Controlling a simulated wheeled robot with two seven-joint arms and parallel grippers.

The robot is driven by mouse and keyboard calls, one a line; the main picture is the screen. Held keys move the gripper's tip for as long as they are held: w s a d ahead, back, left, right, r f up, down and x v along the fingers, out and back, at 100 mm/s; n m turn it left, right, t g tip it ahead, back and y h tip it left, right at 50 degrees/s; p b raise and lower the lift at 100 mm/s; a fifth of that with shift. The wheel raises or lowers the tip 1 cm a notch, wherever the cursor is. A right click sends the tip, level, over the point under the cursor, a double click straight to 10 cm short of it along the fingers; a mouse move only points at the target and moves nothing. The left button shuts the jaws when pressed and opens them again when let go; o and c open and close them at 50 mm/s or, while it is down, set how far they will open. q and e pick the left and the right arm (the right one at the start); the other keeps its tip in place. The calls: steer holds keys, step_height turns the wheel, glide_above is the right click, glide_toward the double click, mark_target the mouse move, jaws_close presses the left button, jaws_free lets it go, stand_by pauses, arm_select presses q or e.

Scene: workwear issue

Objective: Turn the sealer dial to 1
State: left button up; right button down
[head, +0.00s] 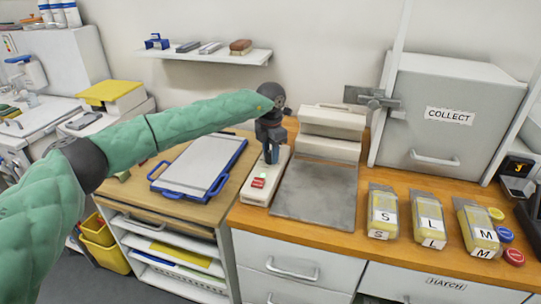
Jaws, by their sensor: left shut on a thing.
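The sealer (332,122) is a cream machine with a grey metal plate (314,190) in front. Its narrow control strip (254,194) runs along the left side and carries a red button (258,183) and a small green one (264,174). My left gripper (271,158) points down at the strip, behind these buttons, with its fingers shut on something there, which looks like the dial. The fingers hide the dial, and I cannot read its setting. My right gripper is not in view.
Yellow packs marked S (383,212), L (429,220) and M (478,228) stand to the right, beside coloured discs. A grey COLLECT cabinet (449,110) stands behind them. A blue-rimmed tray (199,165) lies left of the sealer. A wall shelf (206,55) is above.

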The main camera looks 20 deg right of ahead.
arm_select(q)
steer(key=shift+r, duration=0.15)
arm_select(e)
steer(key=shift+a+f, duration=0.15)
arm_select(q)
steer(key=o, duration=1)
steer(key=shift+c, duration=0.2)
step_height(320, 180, up, 7)
steer(key=shift+f+b, duration=0.15)
steer(key=shift+b, duration=0.95)
steer(key=shift+r, duration=0.5)
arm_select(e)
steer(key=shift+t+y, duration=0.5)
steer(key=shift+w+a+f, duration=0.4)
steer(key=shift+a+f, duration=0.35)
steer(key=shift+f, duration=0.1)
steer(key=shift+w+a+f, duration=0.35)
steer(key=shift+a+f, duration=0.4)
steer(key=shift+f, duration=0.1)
